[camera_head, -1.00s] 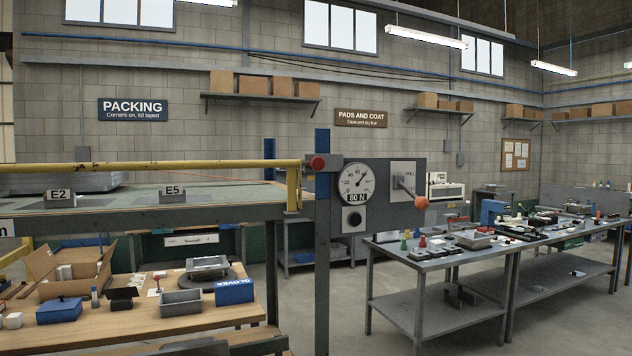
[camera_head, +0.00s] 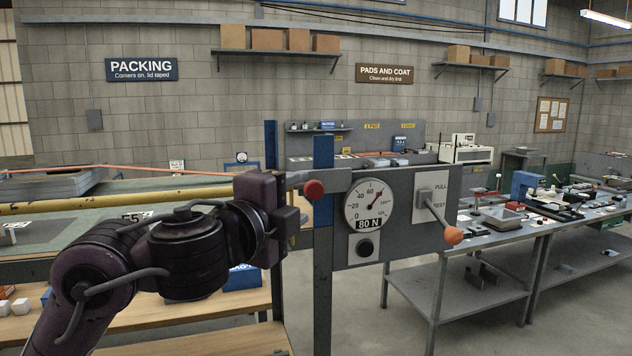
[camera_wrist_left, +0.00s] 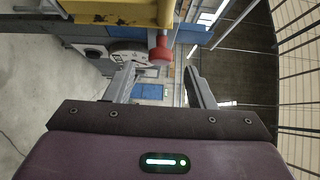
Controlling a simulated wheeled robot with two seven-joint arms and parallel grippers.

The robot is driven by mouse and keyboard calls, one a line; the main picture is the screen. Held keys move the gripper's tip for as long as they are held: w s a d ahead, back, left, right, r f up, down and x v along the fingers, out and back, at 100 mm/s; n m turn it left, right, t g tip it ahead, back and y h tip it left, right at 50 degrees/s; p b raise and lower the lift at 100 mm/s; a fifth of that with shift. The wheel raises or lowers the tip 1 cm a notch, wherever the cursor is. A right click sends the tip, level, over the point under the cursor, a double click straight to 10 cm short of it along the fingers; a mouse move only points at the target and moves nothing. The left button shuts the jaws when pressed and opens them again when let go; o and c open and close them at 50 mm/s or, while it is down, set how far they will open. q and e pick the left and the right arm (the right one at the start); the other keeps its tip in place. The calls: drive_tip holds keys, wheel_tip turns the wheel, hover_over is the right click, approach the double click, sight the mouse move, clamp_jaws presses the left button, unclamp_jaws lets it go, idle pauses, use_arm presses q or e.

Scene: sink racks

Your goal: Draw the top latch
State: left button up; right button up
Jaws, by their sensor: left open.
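The top latch shows as a red round knob (camera_head: 314,189) at the upper end of the post, in front of a blue upright, left of the gauge panel. In the left wrist view the red knob (camera_wrist_left: 160,52) hangs on a short stem beneath a yellow part, ahead of the fingertips and roughly midway between them. My left gripper (camera_head: 297,190) is just left of the knob in the head view, its fingers partly hidden behind its own body. In the wrist view its fingers (camera_wrist_left: 160,78) are apart with nothing between them. My right gripper is not in view.
The grey panel (camera_head: 399,262) carries a dial gauge (camera_head: 369,204), a black button and an orange-tipped lever (camera_head: 453,235), close right of the knob. A yellow rail (camera_head: 120,200) runs leftward behind my arm. Metal tables (camera_head: 480,290) stand to the right.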

sight(313, 192)
use_arm(q)
drive_tip(key=p+x, duration=0.1)
drive_tip(key=x, duration=0.2)
drive_tip(key=shift+w+r, duration=0.15)
drive_tip(key=x, duration=0.3)
drive_tip(key=shift+d+p, duration=0.15)
drive_tip(key=shift+p, duration=0.15)
drive_tip(key=shift+c, duration=0.7)
clamp_jaws()
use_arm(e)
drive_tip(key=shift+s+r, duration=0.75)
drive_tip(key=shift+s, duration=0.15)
